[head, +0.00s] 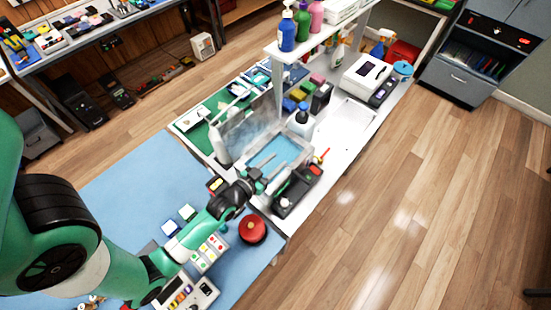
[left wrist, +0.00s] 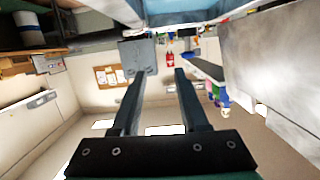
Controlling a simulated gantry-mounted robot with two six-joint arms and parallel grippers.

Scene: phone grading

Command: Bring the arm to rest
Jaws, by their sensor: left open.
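My left gripper (head: 271,167) is open, with its two fingers apart. In the head view it shows near a light-blue tray (head: 287,151) on the white bench; whether it touches anything there, I cannot tell. In the left wrist view the spread fingers of the left gripper (left wrist: 160,72) have nothing between them, only the far room behind. My green left arm comes in from the lower left. My right gripper is in neither view.
A grey-framed clear panel (head: 245,130) stands close by the gripper. A black device (head: 297,190) and a red round button (head: 252,229) are near it. Bottles (head: 287,32) stand on a raised shelf. Wooden floor (head: 400,190) is clear at right.

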